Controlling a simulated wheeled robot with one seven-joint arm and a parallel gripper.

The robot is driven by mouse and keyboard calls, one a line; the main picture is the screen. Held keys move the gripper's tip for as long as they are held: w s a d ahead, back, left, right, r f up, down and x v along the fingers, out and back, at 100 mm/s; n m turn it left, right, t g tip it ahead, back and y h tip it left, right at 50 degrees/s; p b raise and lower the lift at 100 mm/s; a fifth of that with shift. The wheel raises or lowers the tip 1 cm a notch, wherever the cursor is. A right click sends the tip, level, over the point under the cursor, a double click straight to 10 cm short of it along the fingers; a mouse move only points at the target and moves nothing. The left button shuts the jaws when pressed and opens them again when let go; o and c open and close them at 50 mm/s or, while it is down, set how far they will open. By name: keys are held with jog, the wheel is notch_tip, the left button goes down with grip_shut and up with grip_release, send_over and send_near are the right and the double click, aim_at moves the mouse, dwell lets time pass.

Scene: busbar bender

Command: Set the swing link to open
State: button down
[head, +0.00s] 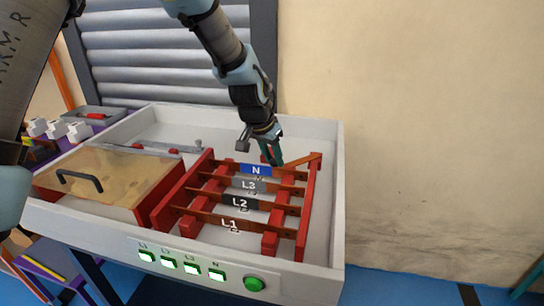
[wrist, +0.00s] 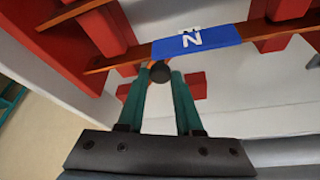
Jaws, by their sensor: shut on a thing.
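The swing link (head: 302,160) is a copper-orange strip at the back right of the grey tray, slanting from the right red rail towards my gripper. My gripper (head: 272,156) has its teal fingers pointing down beside the link's near end. In the wrist view my gripper (wrist: 161,76) is shut on a round dark knob (wrist: 160,71), which looks like the link's handle. Most of the link is hidden there behind the knob and fingers. The N busbar (head: 255,170), with its blue label, runs just in front of the fingers; its label also shows in the wrist view (wrist: 197,41).
Busbars L3 (head: 249,184), L2 (head: 240,202) and L1 (head: 230,223) cross the red supports in front. A wooden cover with a black handle (head: 80,181) lies on the left. Lit green buttons (head: 168,263) line the tray's front. The wall stands close behind on the right.

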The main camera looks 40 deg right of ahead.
jog(key=shift+s, duration=0.15)
jog(key=c, duration=0.6)
grip_release()
jog(key=w+b+v, duration=0.1)
jog(key=v, duration=0.9)
jog(key=shift+s+a+r, duration=0.2)
jog(key=shift+s+r, duration=0.2)
jog(key=shift+s, duration=0.05)
